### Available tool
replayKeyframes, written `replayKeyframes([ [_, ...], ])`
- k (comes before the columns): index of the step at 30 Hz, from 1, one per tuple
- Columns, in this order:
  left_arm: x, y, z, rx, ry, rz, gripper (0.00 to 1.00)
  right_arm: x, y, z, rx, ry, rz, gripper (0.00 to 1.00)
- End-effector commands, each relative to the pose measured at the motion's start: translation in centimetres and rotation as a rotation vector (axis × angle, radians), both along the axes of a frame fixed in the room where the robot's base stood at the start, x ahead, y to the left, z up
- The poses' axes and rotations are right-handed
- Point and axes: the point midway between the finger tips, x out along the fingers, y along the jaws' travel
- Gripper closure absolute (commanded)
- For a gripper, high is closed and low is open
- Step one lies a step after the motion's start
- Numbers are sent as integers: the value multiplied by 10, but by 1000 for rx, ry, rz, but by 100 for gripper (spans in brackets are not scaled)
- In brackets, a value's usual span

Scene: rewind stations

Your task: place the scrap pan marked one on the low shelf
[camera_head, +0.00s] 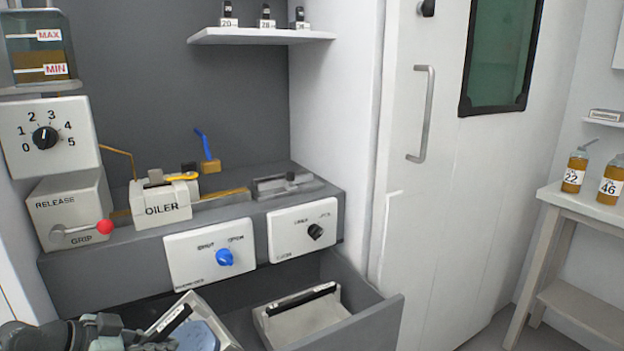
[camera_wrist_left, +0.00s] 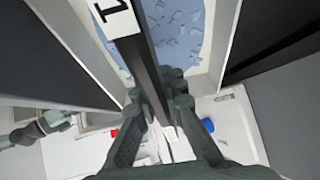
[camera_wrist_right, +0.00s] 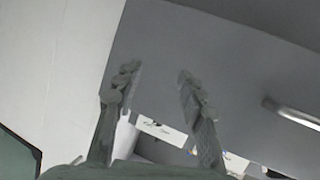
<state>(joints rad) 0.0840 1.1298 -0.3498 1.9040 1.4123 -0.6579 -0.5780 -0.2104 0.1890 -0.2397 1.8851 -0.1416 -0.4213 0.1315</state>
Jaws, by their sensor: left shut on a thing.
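My left gripper (camera_head: 140,340) is in the bottom left of the head view. In the left wrist view it (camera_wrist_left: 156,92) is shut on the dark bar handle of a pale scrap pan (camera_head: 227,334). The handle carries a label marked 1 (camera_wrist_left: 116,18), and blue scrap (camera_wrist_left: 175,30) lies inside the pan. The held pan looks tilted in the head view, beside the open drawer (camera_head: 365,322). A low shelf (camera_head: 590,312) is under the bench at the right. My right gripper (camera_wrist_right: 155,78) is open and empty in the right wrist view; the head view does not show it.
A second pan (camera_head: 308,318) with a dark handle sits in the drawer. The drawer juts out below panels with a blue knob (camera_head: 225,257) and a black knob (camera_head: 315,231). Two bottles (camera_head: 575,170) (camera_head: 611,182) stand on the bench top (camera_head: 590,203). The visible part of the low shelf is bare.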

Motion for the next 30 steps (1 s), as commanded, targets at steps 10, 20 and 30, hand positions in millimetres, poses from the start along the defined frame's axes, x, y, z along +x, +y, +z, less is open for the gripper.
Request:
replayKeyframes([
  [10, 4, -2, 4, -22, -40, 18, 100, 9, 12, 22, 21, -72, 23, 60],
  [20, 4, -2, 4, -23, -42, 19, 100, 9, 12, 23, 21, -73, 25, 60],
  [30, 8, -1, -8, -23, -43, 26, 100, -5, 12, 2, -37, -33, 54, 60],
])
